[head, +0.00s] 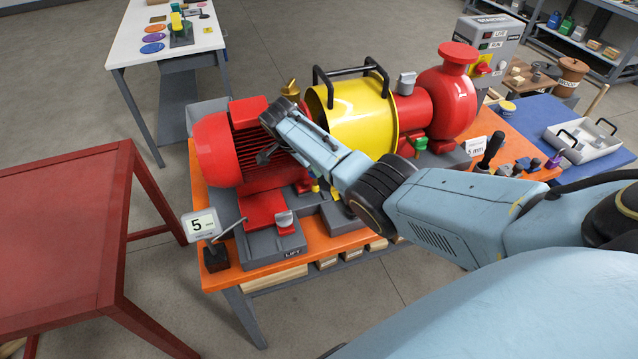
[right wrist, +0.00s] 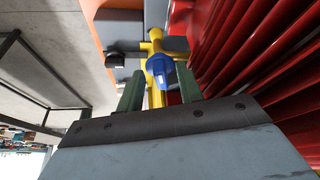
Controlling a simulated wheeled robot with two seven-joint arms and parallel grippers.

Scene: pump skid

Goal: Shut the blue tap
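The blue tap (right wrist: 159,67) shows in the right wrist view, on a yellow pipe (right wrist: 155,44) beside the red motor fins. Its handle points towards the camera. My right gripper (right wrist: 158,76) is open, with one green finger on each side of the tap in the picture. I cannot tell whether the fingers touch it. In the head view my right gripper (head: 266,138) is in front of the finned red motor (head: 216,150), and I cannot make out the blue tap there. My left gripper is not in view.
The motor, yellow guard (head: 362,112) and red pump (head: 447,98) stand on an orange bench (head: 215,280). A red table (head: 62,230) is at left, a white table (head: 135,45) behind. Floor between them is clear.

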